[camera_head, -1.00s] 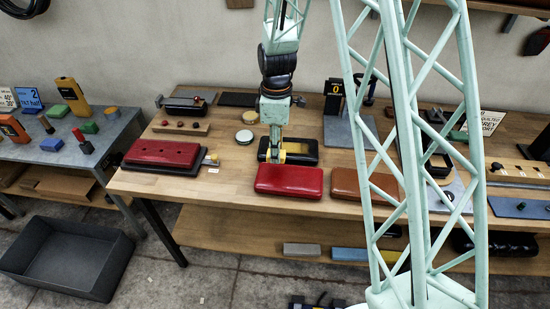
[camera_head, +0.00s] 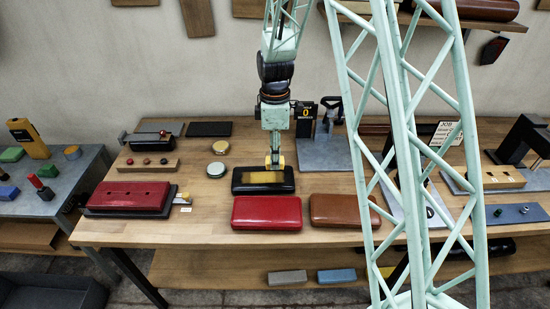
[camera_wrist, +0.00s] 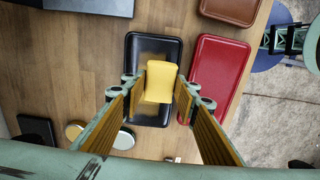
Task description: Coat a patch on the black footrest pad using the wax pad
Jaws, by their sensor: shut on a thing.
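The black footrest pad (camera_head: 242,186) lies on the wooden bench behind the red pad, with a yellowish rectangular patch on its top. It also shows in the wrist view (camera_wrist: 140,119), with dull golden areas around the wax pad. My gripper (camera_head: 274,162) points down over the rear part of the black pad. In the wrist view my gripper (camera_wrist: 159,90) is shut on the yellow wax pad (camera_wrist: 161,80), one finger on each side. I cannot tell whether the wax pad touches the black surface, and it hides part of the patch.
The red pad (camera_head: 267,213) and brown pad (camera_head: 341,210) stand in front. Two round tins (camera_head: 219,147) (camera_head: 216,170) are to the left, near a red pad on a dark base (camera_head: 128,197). A grey stand (camera_head: 325,154) stands at the back right. Bare wood lies between the tins and left pad.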

